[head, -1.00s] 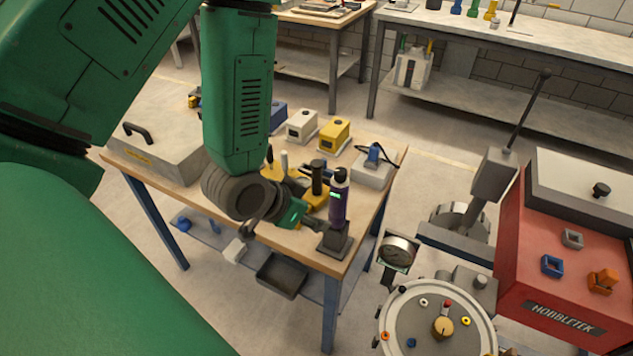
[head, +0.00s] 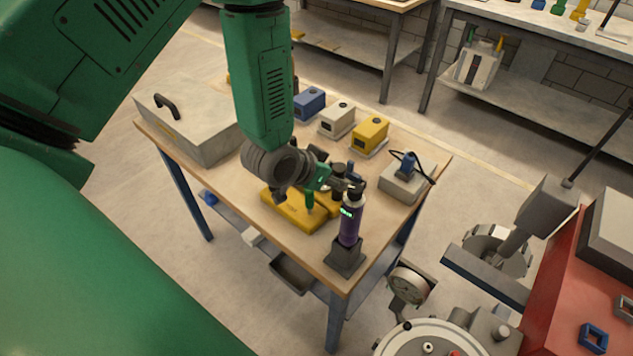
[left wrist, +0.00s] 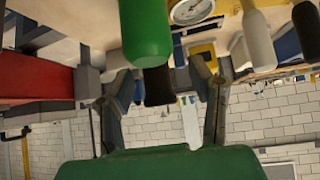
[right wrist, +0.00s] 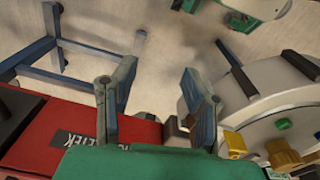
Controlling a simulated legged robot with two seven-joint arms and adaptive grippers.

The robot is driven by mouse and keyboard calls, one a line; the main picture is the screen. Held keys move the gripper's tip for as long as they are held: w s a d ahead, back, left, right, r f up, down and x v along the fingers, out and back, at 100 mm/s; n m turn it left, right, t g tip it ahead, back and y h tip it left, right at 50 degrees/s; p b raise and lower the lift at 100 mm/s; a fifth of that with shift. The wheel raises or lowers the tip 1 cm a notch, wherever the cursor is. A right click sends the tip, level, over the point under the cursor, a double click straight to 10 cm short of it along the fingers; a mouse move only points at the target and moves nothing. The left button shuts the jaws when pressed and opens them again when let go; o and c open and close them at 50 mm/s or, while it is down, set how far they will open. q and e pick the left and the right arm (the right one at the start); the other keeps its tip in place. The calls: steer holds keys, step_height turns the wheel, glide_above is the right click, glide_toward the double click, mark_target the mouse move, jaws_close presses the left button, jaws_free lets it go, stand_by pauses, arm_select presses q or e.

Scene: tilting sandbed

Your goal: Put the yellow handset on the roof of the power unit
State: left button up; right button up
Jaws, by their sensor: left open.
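A small yellow box (head: 370,134) with a dark front is at the back of the wooden table; I cannot be sure that it is the yellow handset. The red cabinet (head: 555,285) at the right edge, perhaps the power unit, is only partly in view, with a grey housing on it. My left gripper (head: 346,184) is open above the table, in front of the yellow box and near the top of a purple device. In the left wrist view it (left wrist: 162,82) has its fingers apart. My right gripper (right wrist: 155,88) is open and appears empty, above the red cabinet.
The purple device (head: 349,222) stands upright in a dark base at the table's front corner. A yellow block (head: 290,212) with upright handles is below my left arm. White (head: 337,119) and blue (head: 309,103) boxes and a grey corded unit (head: 402,185) stand nearby.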

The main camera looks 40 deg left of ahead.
arm_select(q)
steer(key=shift+w+d+f, duration=0.55)
steer(key=shift+w+f, duration=0.15)
steer(key=shift+w, duration=0.1)
steer(key=shift+a, duration=0.15)
jaws_close()
steer(key=shift+a, duration=0.1)
